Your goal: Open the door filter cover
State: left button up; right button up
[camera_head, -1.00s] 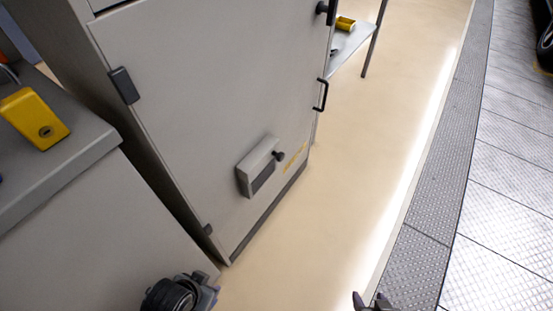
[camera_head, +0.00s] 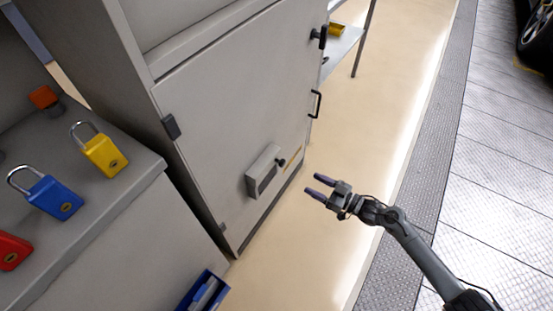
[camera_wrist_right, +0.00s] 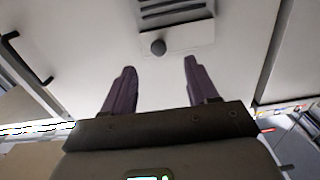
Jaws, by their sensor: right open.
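The door filter cover (camera_head: 264,172) is a small grey box with a dark slot, low on the grey cabinet door (camera_head: 235,100). A dark round knob (camera_head: 281,162) sits on its right side. In the right wrist view the cover (camera_wrist_right: 176,32) is ahead, with slats and the round knob (camera_wrist_right: 158,47) on it. My right gripper (camera_head: 313,186) is open and empty, to the right of the cover and apart from it. In the wrist view its two purple fingers (camera_wrist_right: 156,75) are spread, with the knob between and beyond them. My left gripper is not in view.
A black door handle (camera_head: 316,103) and a dark latch (camera_head: 318,38) are on the door's right edge. A grey counter (camera_head: 130,187) at left carries yellow, blue and red padlocks. The floor (camera_head: 350,120) right of the cabinet is clear.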

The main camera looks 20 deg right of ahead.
aim_at(284, 164)
jog(key=b+x, duration=0.1)
jog(key=x, duration=0.2)
jog(key=r+b+x, duration=0.1)
jog(key=b+x, duration=0.1)
jog(key=x, duration=0.2)
jog(key=r+b+x, duration=0.1)
jog(key=x, duration=0.3)
jog(key=shift+w+d+b, duration=0.2)
jog(key=shift+d+b, duration=0.1)
jog(key=shift+b, duration=0.1)
jog(key=shift+w+a+r, duration=0.1)
jog(key=shift+w+a, duration=0.15)
jog(key=shift+w, duration=0.05)
jog(key=shift+c, duration=0.4)
grip_shut()
